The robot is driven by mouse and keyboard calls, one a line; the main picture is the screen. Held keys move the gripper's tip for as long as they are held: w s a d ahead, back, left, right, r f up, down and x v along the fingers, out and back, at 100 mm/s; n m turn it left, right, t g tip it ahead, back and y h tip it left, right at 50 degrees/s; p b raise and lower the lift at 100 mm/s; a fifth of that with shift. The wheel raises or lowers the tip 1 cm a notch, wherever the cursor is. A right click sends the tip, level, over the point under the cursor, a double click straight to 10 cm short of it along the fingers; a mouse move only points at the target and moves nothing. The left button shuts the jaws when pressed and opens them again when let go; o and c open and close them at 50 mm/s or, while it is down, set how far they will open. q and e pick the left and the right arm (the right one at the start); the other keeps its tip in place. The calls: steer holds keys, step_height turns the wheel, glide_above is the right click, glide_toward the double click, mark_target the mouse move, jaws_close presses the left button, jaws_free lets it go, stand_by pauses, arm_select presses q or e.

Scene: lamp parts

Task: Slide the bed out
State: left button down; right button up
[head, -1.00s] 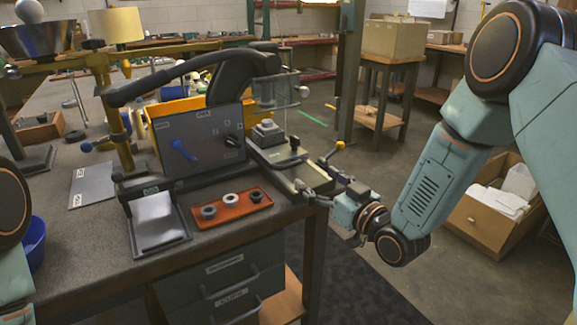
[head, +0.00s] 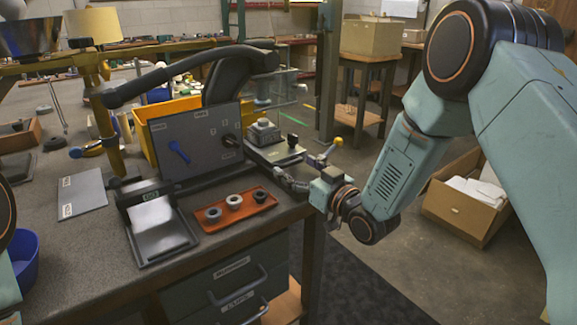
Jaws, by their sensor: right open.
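The bed (head: 268,152) is a pale flat plate at the right end of the bench machine, beside the grey panel. A stepped grey block (head: 264,132) and a small black knob (head: 292,140) sit on it. My right gripper (head: 298,172) is open at the bed's near right end, its fingers spread around that corner. I cannot tell whether they touch it. The gripper hides the bed's front end. A lever with a yellow knob (head: 338,142) stands just behind the gripper. My left gripper is out of view; only part of the left arm shows at the left edge.
An orange tray (head: 262,208) with several rings lies left of my right gripper. The grey panel (head: 190,150) has a blue handle. Drawers (head: 225,275) are below the bench edge. A cardboard box (head: 455,220) stands on the floor at right. The floor right of the bench is otherwise mostly clear.

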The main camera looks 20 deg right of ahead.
steer(key=shift+x, duration=0.95)
steer(key=shift+w, duration=0.4)
steer(key=c, duration=1.4)
steer(key=shift+c, duration=0.2)
